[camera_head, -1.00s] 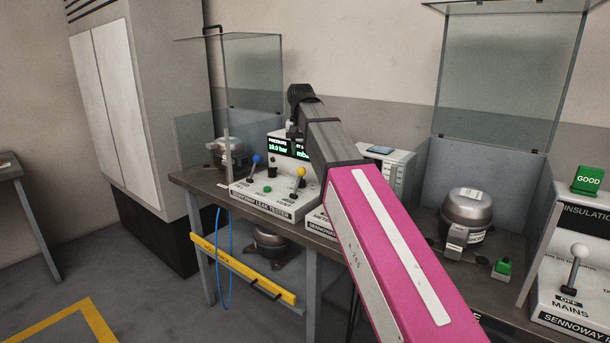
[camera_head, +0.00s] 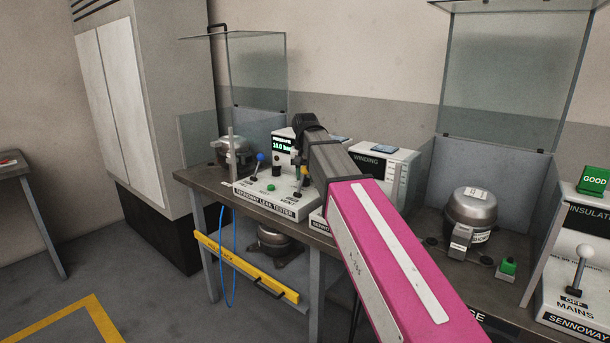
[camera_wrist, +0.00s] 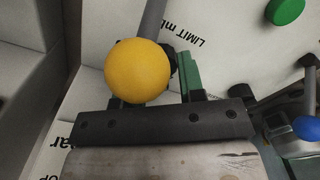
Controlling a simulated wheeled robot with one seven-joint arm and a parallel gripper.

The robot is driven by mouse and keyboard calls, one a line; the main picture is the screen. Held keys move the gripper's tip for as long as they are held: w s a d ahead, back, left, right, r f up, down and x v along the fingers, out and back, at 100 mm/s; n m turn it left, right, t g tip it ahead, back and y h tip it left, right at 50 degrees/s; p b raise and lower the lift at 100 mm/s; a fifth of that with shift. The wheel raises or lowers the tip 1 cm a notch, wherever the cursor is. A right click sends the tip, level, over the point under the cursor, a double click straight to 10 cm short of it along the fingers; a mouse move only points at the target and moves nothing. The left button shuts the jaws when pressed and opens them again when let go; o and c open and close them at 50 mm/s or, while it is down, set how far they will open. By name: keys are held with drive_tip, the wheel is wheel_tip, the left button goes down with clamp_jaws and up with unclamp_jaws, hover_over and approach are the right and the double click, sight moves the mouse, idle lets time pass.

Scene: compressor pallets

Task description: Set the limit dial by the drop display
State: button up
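The leak tester (camera_head: 279,198) stands on the left bench, with a blue-knobbed lever (camera_head: 260,157) and a green button (camera_head: 270,187). Its pressure display (camera_head: 284,146) reads about 10.0 bar; my arm hides the drop display. My gripper (camera_head: 300,175) is low at the tester's right side. In the wrist view, my gripper (camera_wrist: 155,90) looks open, fingers apart, with the left one mostly behind a yellow ball knob (camera_wrist: 137,70). A dark round part (camera_wrist: 172,62), seemingly the limit dial, sits beside the "LIMIT" lettering, half hidden by the ball. I cannot tell whether the fingers touch it.
The yellow-knobbed lever stands very close to my gripper. A clear guard (camera_head: 257,70) and a compressor (camera_head: 230,155) are left of the tester. A winding tester (camera_head: 385,175) stands to the right, then another compressor (camera_head: 470,212) and the insulation tester (camera_head: 580,250).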

clamp_jaws()
drive_tip(key=shift+d+n, duration=0.15)
drive_tip(key=shift+n, duration=1.35)
unclamp_jaws()
drive_tip(key=shift+r, duration=0.1)
